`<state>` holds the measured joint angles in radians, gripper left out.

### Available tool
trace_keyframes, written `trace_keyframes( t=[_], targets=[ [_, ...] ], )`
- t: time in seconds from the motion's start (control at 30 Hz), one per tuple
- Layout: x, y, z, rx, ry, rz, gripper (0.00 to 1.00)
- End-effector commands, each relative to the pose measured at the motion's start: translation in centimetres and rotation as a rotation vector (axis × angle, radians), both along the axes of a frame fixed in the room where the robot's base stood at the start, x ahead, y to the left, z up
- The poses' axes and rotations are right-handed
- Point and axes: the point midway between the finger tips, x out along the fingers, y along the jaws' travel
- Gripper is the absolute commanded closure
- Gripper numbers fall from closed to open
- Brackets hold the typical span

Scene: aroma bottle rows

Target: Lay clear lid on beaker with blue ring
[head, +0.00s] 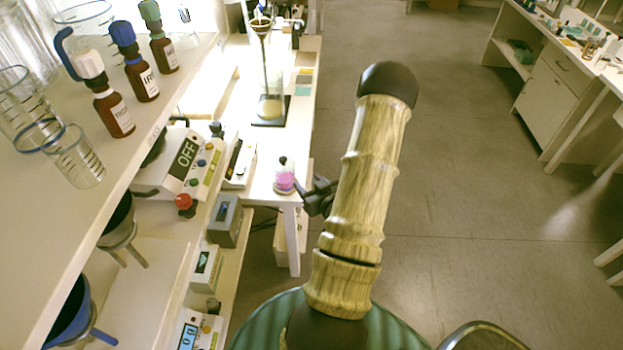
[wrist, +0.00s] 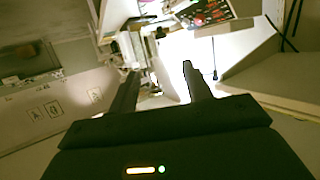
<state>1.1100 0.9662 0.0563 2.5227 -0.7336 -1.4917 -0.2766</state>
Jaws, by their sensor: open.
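Clear glassware with a thin blue ring (head: 40,135) stands on the upper shelf at the left of the head view. It overlaps a small graduated beaker (head: 80,166), and I cannot tell which of the glasses bears the ring. A larger glass with a blue handle (head: 62,48) stands further back. I cannot make out a clear lid. My gripper (head: 318,196) is seen side-on, small and dark, beyond my arm and right of a pink flask (head: 285,180) on the bench. In the wrist view my gripper (wrist: 158,82) has its two fingers apart with nothing between them.
Three brown bottles with white (head: 115,112), blue (head: 140,75) and green (head: 163,50) tops stand in a row on the shelf (head: 150,105). A device marked OFF (head: 185,160) sits below. A tall glass apparatus (head: 268,85) stands on the bench.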

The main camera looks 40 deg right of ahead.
Motion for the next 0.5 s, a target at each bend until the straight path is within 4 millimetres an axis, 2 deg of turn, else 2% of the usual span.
trace_keyframes(
  t=[0.07, 0.5],
  targets=[
    [-0.3, 0.1, 0.6, 0.003, 0.002, -0.001, 0.51],
    [-1.2, 0.5, 0.3, -0.001, 0.001, -0.006, 0.51]
  ],
)
